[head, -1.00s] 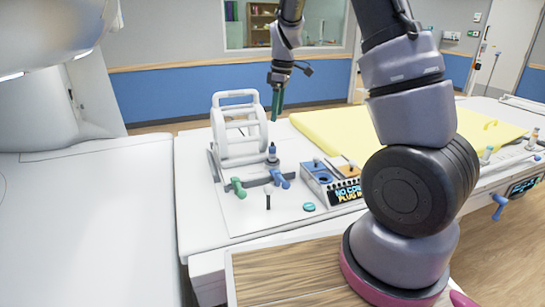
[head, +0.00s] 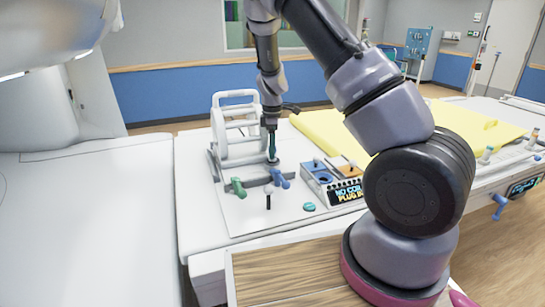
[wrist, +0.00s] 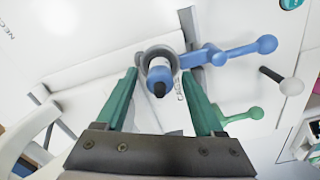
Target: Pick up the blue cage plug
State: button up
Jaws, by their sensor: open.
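The blue cage plug (wrist: 159,76) shows in the wrist view as a blue body with a dark tip, inside a grey ring holder (wrist: 146,58) beside printed lettering that seems to read "CAGE". My gripper (wrist: 159,72) is open, with one green finger on each side of the plug and a visible gap to it. In the head view my gripper (head: 272,153) points straight down over the holder. The plug is mostly hidden there behind the fingers.
A blue lever (wrist: 230,52) and a green lever (wrist: 240,115) lie close by, along with a black peg with a pale knob (wrist: 291,86). A white cage frame (head: 238,130) stands behind. A box with blue and orange panels (head: 325,172) is to the right.

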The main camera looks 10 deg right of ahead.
notch_tip(320, 180, down, 2)
jog(key=shift+f, duration=0.1)
grip_shut()
notch_tip(320, 180, up, 10)
jog(key=shift+r, duration=0.1)
dwell(0.6)
